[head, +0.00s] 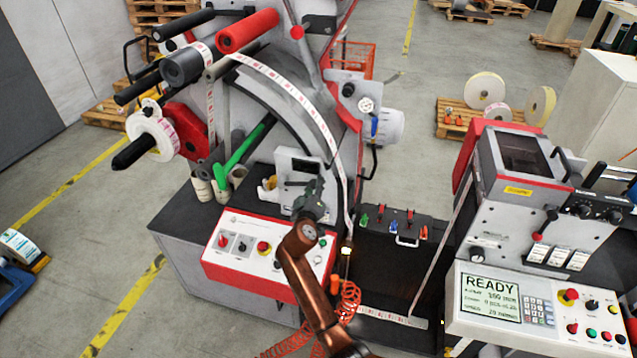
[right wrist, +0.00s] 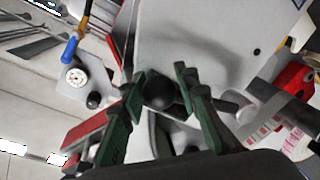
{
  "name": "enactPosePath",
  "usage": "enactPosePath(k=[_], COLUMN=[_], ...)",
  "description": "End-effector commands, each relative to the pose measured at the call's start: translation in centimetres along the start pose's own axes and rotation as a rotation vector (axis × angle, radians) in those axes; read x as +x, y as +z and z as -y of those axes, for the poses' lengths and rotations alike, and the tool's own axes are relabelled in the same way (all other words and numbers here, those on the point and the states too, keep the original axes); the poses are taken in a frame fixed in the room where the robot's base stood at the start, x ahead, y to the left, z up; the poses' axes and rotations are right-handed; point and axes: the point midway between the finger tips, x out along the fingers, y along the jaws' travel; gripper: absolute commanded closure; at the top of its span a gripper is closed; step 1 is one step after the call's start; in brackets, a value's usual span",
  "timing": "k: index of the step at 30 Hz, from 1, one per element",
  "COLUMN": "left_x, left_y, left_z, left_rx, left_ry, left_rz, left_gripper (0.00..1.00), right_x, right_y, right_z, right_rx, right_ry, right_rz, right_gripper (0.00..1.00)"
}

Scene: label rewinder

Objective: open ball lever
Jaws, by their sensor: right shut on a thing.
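My right gripper (head: 311,186) is in front of the label rewinder (head: 250,130), above its white control panel. In the right wrist view, the two dark green fingers of my right gripper (right wrist: 160,82) are closed around the black ball (right wrist: 161,95) of the lever, one finger on each side. A dark bar shows beside the ball, partly behind the right finger. In the head view the ball is hidden by the gripper. My left gripper is in neither view.
A red-edged control panel (head: 265,243) lies just below my right arm. A gauge (head: 366,104) and a blue-handled valve (head: 374,128) are to the right of the gripper. The printer unit (head: 525,170) stands at right. A label web (head: 312,115) runs close by.

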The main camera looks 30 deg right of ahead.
Motion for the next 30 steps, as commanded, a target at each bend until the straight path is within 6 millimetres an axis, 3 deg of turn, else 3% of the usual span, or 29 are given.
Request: enactPosePath(k=[1,12,30], left_x=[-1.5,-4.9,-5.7], left_y=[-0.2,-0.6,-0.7], left_z=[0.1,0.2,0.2], left_rx=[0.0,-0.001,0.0], left_ry=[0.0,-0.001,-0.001], left_rz=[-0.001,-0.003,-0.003], left_gripper=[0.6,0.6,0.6], right_x=[-0.3,-0.4,-0.5], right_y=[-1.9,-3.8,-4.5], right_z=[-0.9,-1.7,-1.5], right_rx=[-0.032,-0.252,-0.324], right_ry=[0.0,-0.011,-0.015], right_rz=[-0.011,0.034,0.046], right_gripper=[1.0,1.0,1.0])
